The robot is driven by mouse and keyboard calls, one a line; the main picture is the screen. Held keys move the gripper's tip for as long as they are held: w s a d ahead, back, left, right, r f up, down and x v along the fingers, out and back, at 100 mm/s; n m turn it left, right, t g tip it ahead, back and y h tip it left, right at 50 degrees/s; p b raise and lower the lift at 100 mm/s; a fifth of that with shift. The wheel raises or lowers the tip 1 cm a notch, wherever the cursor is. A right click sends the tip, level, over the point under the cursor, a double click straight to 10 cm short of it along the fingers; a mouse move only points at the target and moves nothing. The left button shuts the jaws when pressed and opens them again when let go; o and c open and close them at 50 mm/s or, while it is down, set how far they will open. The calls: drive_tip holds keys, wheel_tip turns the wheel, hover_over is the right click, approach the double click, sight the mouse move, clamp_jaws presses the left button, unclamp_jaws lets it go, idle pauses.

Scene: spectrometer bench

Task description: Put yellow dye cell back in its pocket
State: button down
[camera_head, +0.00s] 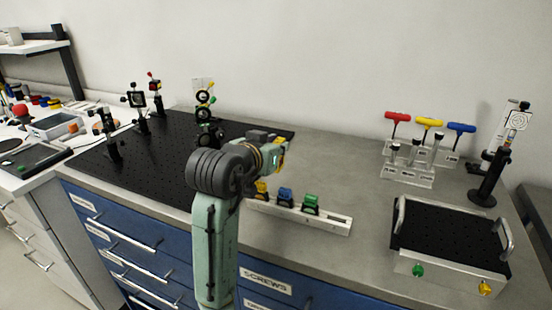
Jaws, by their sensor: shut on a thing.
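My gripper (270,152) is above the black breadboard's right end, behind my own arm, and mostly seen from its back. It is shut on a yellow thing (281,143), which looks like the yellow dye cell; only small yellow patches show. A pale rack (333,221) stands on the bench at the front, to the right of my arm. It holds an orange cell (262,187), a blue cell (286,195) and a green cell (310,202). The rack's right end is bare. Its left end is partly hidden by my arm.
The black breadboard (110,180) on the left bears several optic posts. At the right are a handled black-topped platform (450,242), a stand with red, yellow and blue T-handle drivers (408,175), and a black post (488,182). The grey bench between them is clear.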

drive_tip(key=shift+f, duration=1.9)
drive_tip(key=shift+f, duration=0.2)
drive_tip(key=c, duration=1.5)
unclamp_jaws()
drive_tip(key=shift+r, duration=0.1)
drive_tip(key=shift+r+p, duration=0.15)
drive_tip(key=shift+p, duration=0.15)
drive_tip(key=b+v, duration=0.3)
drive_tip(key=v, duration=0.9)
